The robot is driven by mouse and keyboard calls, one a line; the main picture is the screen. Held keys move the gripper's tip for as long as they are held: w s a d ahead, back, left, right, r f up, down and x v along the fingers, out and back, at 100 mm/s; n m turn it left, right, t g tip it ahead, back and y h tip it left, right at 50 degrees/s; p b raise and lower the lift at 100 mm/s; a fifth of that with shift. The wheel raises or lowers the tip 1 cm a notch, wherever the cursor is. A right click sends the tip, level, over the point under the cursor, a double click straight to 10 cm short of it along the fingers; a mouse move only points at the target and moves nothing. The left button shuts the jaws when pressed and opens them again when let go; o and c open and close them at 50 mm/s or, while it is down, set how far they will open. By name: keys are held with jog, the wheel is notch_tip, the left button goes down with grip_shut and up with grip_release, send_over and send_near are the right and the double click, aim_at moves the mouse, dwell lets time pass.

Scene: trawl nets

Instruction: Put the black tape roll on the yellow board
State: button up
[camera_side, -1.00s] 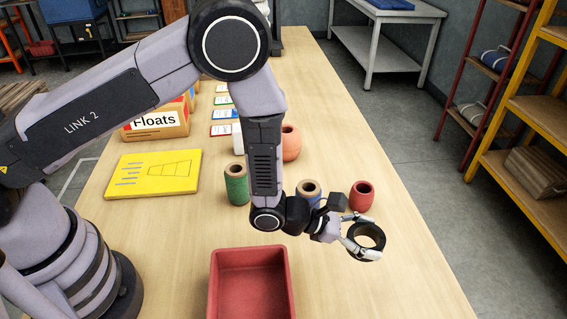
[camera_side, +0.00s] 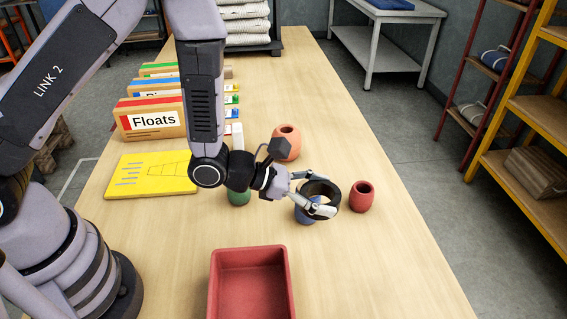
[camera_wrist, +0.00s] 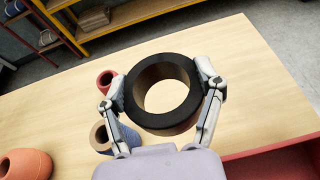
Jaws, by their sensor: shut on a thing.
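The black tape roll (camera_side: 333,190) is held between the fingers of my gripper (camera_side: 318,202), which is shut on it. In the wrist view the roll (camera_wrist: 188,82) sits between both fingertips (camera_wrist: 164,88), with its brown inner core showing. In the side view the roll is in front of the blue spool, which it partly hides; it appears raised above the table. The yellow board (camera_side: 125,181) lies flat on the table to the left of my gripper, with a drawn net shape and lines on it. The board is not in the wrist view.
A green spool (camera_side: 238,197), a blue spool (camera_side: 306,216), an orange pot (camera_side: 287,142) and a red pot (camera_side: 361,197) stand around my gripper. A red bin (camera_side: 229,254) is at the front. A Floats box (camera_side: 150,123) stands behind the board, whose visible top looks clear.

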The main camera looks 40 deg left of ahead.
jog(key=w+a+n+t+y, duration=0.15)
jog(key=w+a, duration=0.25)
jog(key=a, duration=0.5)
jog(key=n+t+y, duration=0.3)
jog(key=n+y, duration=0.5)
jog(key=y, duration=0.1)
send_over(177, 168)
jog(key=shift+h, duration=0.25)
notch_tip(177, 168, down, 15)
jog(key=shift+f, duration=0.5)
jog(key=shift+f, duration=0.1)
jog(key=o, duration=1.2)
jog(key=shift+c, duration=0.2)
